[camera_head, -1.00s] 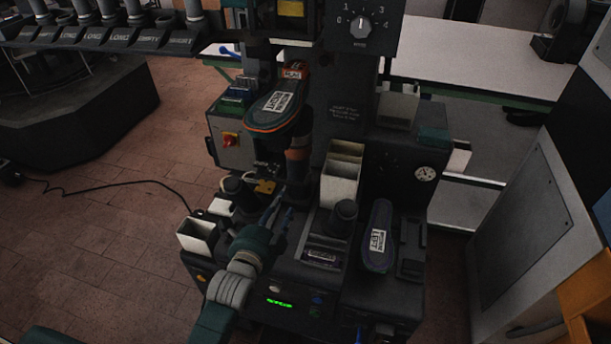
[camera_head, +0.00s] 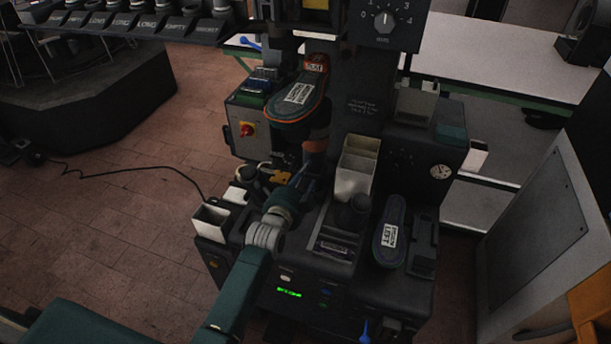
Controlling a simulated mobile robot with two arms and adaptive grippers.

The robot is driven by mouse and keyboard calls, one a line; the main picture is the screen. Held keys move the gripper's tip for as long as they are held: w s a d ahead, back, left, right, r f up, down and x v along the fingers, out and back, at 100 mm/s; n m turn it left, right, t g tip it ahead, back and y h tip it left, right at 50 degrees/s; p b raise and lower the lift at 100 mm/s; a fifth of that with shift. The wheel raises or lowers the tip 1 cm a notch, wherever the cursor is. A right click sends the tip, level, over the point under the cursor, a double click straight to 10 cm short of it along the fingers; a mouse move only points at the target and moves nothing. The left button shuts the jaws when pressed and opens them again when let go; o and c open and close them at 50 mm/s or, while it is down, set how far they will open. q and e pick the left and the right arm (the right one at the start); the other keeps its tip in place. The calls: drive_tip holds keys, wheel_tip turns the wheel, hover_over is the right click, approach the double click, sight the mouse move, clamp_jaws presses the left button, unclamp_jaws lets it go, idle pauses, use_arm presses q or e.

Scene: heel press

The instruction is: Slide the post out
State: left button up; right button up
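An upright post (camera_head: 314,147) with an orange-brown band stands in the middle of the heel press, below a shoe sole (camera_head: 298,97) held at a slant. The sole has a white label and an orange rim, and hides the top of the post. My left gripper (camera_head: 303,176) is at the foot of the post, pointing away from me. Its fingers are small and dark here, so I cannot tell whether they are open or touching the post. My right gripper is not in view.
A cream bin (camera_head: 357,168) stands just right of the post, and a small white-rimmed bin (camera_head: 211,220) at the press's left corner. A second sole (camera_head: 390,232) lies on the right side. A control box with a red knob (camera_head: 247,129) is at left. The brick floor at left is mostly clear.

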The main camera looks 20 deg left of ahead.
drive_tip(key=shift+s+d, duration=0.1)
use_arm(q)
clamp_jaws()
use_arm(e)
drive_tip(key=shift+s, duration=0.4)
use_arm(q)
drive_tip(key=shift+s, duration=0.2)
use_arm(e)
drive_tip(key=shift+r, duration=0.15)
use_arm(q)
drive_tip(key=f+p+v, duration=0.3)
drive_tip(key=p+v, duration=0.4)
drive_tip(key=v, duration=0.9)
drive_tip(key=shift+s+f+p, duration=0.2)
drive_tip(key=shift+s+p, duration=0.2)
drive_tip(key=shift+s, duration=0.25)
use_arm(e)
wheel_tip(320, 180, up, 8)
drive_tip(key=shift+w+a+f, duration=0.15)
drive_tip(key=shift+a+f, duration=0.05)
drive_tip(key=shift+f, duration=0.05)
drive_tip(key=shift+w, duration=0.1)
